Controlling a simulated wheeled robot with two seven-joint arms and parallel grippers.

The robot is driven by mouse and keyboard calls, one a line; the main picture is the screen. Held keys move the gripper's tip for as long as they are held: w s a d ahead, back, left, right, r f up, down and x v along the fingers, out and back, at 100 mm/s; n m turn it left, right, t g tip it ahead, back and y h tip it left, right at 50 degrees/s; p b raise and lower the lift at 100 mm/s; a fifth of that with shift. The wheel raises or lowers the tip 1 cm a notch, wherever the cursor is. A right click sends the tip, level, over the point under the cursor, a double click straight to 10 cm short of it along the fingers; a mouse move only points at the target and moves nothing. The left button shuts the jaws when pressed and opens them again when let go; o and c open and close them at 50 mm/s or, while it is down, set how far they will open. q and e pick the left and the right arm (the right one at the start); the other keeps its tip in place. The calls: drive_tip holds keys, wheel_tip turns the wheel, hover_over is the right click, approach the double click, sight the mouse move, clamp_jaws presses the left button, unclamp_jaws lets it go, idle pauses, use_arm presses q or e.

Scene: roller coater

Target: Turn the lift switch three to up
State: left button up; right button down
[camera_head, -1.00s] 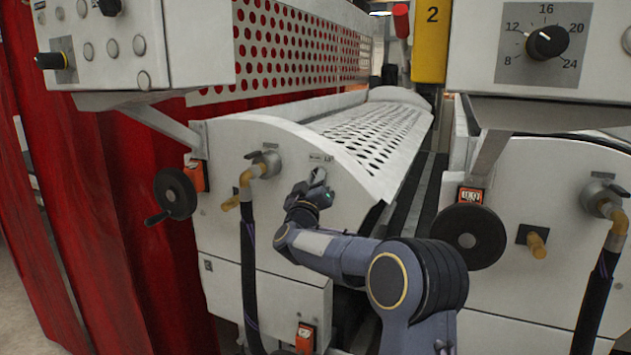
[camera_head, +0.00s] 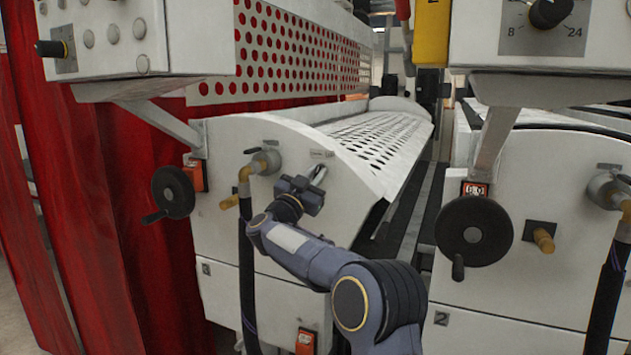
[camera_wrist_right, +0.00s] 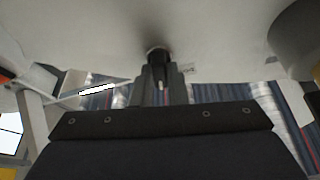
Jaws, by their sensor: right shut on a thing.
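The lift switch (camera_wrist_right: 157,52) is a small dark knob on the white machine panel, seen in the right wrist view between my fingertips. In the head view my right gripper (camera_head: 317,180) is at the upper part of the white panel (camera_head: 225,215), just below a small label. It also shows in the right wrist view (camera_wrist_right: 160,80), with its fingers shut on the knob. The gripper hides most of the switch, so I cannot tell which way it points. My left gripper is not in view.
A black handwheel (camera_head: 173,192) and a pipe with a yellow elbow (camera_head: 245,180) stand left of my gripper. Another handwheel (camera_head: 473,231) is to the right. A perforated white cover (camera_head: 380,140) slopes behind.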

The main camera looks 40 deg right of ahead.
drive_tip(key=shift+w+m+g, duration=0.1)
drive_tip(key=shift+m+g, duration=0.9)
drive_tip(key=shift+m, duration=1.2)
drive_tip(key=c, duration=1.4)
unclamp_jaws()
drive_tip(key=shift+c, duration=0.2)
drive_tip(key=shift+a, duration=0.1)
drive_tip(key=shift+a+f+b, duration=0.2)
drive_tip(key=shift+a+b, duration=0.1)
drive_tip(key=b+v, duration=0.2)
drive_tip(key=v, duration=0.5)
